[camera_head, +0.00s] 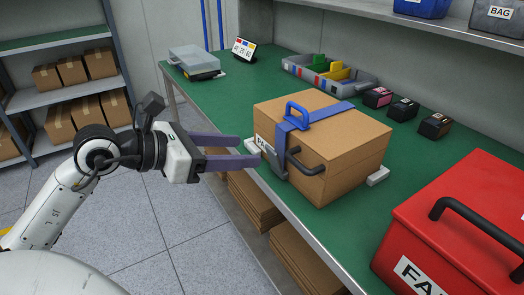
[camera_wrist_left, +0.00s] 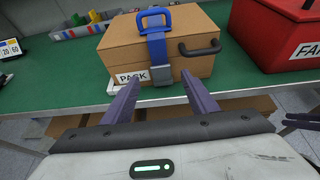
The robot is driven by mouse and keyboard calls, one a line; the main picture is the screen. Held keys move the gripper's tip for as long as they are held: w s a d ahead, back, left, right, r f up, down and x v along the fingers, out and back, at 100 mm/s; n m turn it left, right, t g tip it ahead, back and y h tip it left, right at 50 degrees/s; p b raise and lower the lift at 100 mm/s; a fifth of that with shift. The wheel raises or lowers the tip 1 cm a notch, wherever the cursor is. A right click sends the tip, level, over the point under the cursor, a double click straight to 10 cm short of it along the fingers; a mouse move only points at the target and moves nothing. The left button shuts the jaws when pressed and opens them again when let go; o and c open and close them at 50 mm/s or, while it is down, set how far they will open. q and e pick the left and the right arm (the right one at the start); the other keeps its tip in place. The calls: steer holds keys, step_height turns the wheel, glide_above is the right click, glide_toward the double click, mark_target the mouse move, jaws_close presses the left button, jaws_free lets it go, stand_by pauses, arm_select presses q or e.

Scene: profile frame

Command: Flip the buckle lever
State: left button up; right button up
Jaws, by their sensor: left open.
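A brown box (camera_head: 335,140) stands on the green bench with a blue strap (camera_head: 308,118) over it and a blue handle on top. The grey buckle lever (camera_head: 273,160) is on the strap at the box's front face; it also shows in the left wrist view (camera_wrist_left: 161,75). My left gripper (camera_head: 248,151) is open and empty, its purple fingers pointing at the buckle side of the box. In the left wrist view the buckle appears between the fingertips (camera_wrist_left: 160,82), beyond them. A purple finger-like part (camera_wrist_left: 300,121), likely my right gripper, shows at the right edge, mostly cut off.
A black handle (camera_head: 308,162) sticks out of the box's front beside the strap. A red case (camera_head: 460,225) stands to the right. Grey and white blocks (camera_head: 377,176) touch the box's base. Bins (camera_head: 328,75) and small boxes (camera_head: 404,109) are behind. Cartons lie under the bench.

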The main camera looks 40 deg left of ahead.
mark_target(271, 149)
arm_select(q)
steer(key=x, duration=0.6)
steer(key=shift+w+d+f, duration=0.15)
steer(key=shift+w, duration=0.15)
arm_select(e)
steer(key=shift+s, duration=0.1)
arm_select(q)
steer(key=c, duration=1.1)
steer(key=shift+o, duration=0.2)
steer(key=p, duration=0.1)
steer(key=r+p, duration=0.1)
steer(key=shift+w+d+g+p, duration=0.1)
steer(key=shift+w+g+p, duration=0.1)
steer(key=shift+g+p, duration=0.1)
steer(key=shift+w+p, duration=0.1)
steer(key=shift+p, duration=0.35)
steer(key=shift+w+f+g, duration=0.1)
steer(key=shift+g, duration=0.2)
steer(key=shift+f, duration=0.2)
arm_select(e)
steer(key=shift+r, duration=1.35)
